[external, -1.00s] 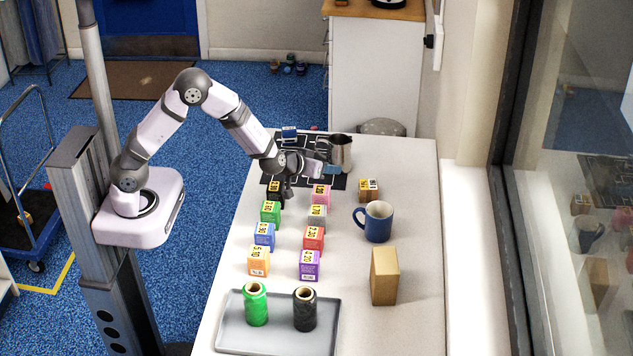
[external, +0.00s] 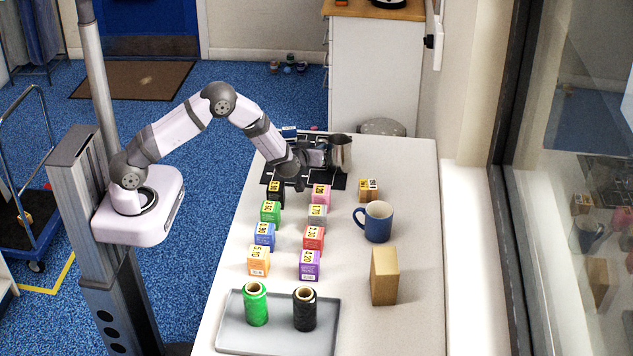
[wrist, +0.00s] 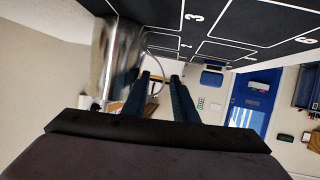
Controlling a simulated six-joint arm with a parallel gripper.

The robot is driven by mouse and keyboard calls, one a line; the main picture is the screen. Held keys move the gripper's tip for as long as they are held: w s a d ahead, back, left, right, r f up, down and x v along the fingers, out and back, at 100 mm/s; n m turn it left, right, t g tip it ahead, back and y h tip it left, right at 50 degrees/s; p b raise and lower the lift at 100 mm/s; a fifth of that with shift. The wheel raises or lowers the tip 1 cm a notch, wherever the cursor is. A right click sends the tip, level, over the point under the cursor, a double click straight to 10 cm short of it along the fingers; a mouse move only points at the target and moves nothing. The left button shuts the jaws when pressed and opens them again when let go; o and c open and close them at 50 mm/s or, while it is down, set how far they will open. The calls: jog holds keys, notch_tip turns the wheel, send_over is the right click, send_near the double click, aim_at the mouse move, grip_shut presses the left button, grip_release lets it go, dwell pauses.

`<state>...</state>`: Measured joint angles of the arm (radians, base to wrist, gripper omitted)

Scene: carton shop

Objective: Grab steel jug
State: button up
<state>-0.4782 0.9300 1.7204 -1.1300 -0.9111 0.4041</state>
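The steel jug (external: 341,150) stands upright at the far end of the table, at the right edge of the black mat. In the wrist view its shiny body (wrist: 118,60) is at the upper left, with a thin curved handle (wrist: 152,52) reaching to the right. My gripper (external: 326,156) is level beside the jug, pointing at its handle side. In the wrist view my two dark blue fingers (wrist: 160,76) stand apart, with the handle showing between and beyond their tips. I cannot tell whether they touch it.
A black numbered mat (external: 335,183) lies under the gripper. Several coloured priced boxes (external: 313,238) stand in two rows nearer the camera. A blue mug (external: 378,222), a tan carton (external: 384,276) and a grey tray (external: 233,335) with two spools are further forward.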

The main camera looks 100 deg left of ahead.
jog(key=shift+w+a+f, duration=0.15)
jog(key=shift+a+f, duration=0.1)
jog(key=shift+a, duration=0.35)
jog(key=shift+a+p, duration=0.5)
jog(key=shift+a, duration=0.05)
jog(key=x, duration=0.1)
jog(key=p+x, duration=0.1)
jog(key=x, duration=0.1)
jog(key=shift+s, duration=0.25)
jog(key=shift+w+a+f, duration=0.15)
jog(key=shift+a+f, duration=0.15)
jog(key=shift+a, duration=0.25)
grip_shut()
jog(key=shift+r+p, duration=0.2)
jog(key=shift+p, duration=0.1)
